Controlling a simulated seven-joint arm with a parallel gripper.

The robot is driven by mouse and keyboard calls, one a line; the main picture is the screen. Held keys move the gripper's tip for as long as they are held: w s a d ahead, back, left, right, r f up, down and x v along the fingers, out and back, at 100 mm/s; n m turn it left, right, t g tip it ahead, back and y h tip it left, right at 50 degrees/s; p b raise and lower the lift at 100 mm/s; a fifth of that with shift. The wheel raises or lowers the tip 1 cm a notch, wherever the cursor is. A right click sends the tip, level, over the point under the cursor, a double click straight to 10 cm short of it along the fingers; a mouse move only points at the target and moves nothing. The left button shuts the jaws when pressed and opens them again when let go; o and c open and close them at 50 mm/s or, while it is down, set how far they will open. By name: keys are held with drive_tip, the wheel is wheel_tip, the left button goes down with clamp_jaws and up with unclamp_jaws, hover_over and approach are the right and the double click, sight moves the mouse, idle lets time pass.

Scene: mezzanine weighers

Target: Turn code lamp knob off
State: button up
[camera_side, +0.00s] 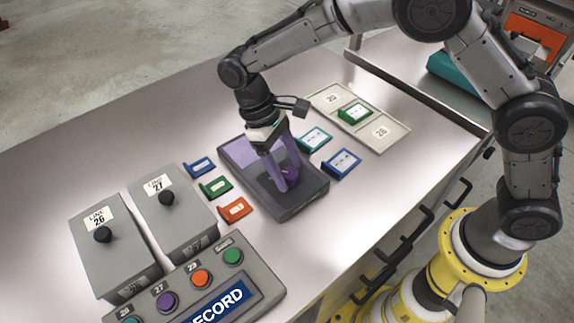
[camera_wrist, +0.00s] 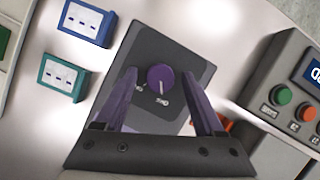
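The code lamp is a dark grey box (camera_side: 300,205) with a pale purple panel at its far-left end in the side view. Its round purple knob (camera_wrist: 160,77) has a white line that points down in the wrist view, toward the lower of two small labels (camera_wrist: 162,102). The labels are too small to read surely. My gripper (camera_side: 284,183) is low over the box, pointing down. In the wrist view its purple fingers (camera_wrist: 159,75) are spread, one on each side of the knob, with a visible gap to it. In the side view the fingers partly hide the knob.
Small coloured cards lie on both sides of the lamp, including an orange one (camera_side: 235,209) and a blue one (camera_side: 341,164). Grey line boxes (camera_side: 172,210) and a button console (camera_side: 262,272) stand to the left. A pale tray (camera_side: 400,135) is behind right.

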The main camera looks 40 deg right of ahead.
drive_tip(key=shift+w+r, duration=0.1)
drive_tip(key=v, duration=1.3)
drive_tip(key=shift+r, duration=0.25)
drive_tip(key=shift+w, duration=0.15)
